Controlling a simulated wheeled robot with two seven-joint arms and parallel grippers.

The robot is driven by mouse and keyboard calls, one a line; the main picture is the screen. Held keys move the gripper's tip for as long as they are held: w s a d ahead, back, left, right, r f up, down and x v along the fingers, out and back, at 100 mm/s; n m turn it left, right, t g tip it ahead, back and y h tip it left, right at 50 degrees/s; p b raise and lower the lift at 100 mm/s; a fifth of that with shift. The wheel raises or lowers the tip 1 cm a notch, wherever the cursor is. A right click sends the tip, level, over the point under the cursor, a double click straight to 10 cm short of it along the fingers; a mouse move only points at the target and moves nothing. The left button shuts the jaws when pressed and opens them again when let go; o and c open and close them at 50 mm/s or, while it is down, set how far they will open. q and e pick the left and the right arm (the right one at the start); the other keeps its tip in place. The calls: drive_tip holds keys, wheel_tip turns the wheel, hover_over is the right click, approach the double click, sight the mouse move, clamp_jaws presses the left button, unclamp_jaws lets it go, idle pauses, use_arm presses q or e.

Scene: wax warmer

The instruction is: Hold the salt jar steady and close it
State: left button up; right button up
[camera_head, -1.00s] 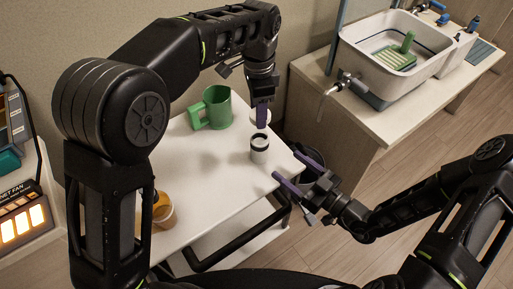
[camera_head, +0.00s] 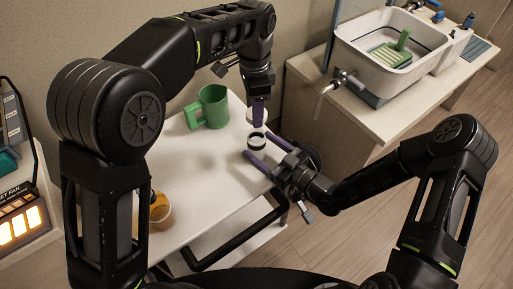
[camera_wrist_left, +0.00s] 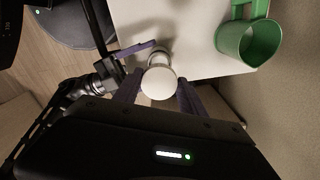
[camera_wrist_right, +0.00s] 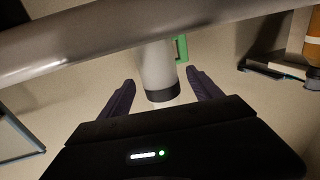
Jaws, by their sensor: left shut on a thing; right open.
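The salt jar (camera_head: 257,143), small and white with a dark band, stands upright near the table's right edge. My left gripper (camera_head: 258,117) points down and is shut on the round white lid (camera_wrist_left: 159,84), held above and slightly behind the jar, apart from it. The lid partly hides the jar (camera_wrist_left: 160,57) in the left wrist view. My right gripper (camera_head: 262,149) is open at table height, its purple fingers on either side of the jar. In the right wrist view the jar (camera_wrist_right: 157,66) shows between the spread fingers; I cannot tell if either touches it.
A green mug (camera_head: 212,107) stands behind and left of the jar on the white table (camera_head: 212,170). An orange-brown cup (camera_head: 161,212) is at the near left. A sink basin (camera_head: 395,50) stands on a separate counter at the right. The middle of the table is clear.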

drive_tip(key=shift+x, duration=1.1)
drive_tip(key=shift+c, duration=0.4)
clamp_jaws()
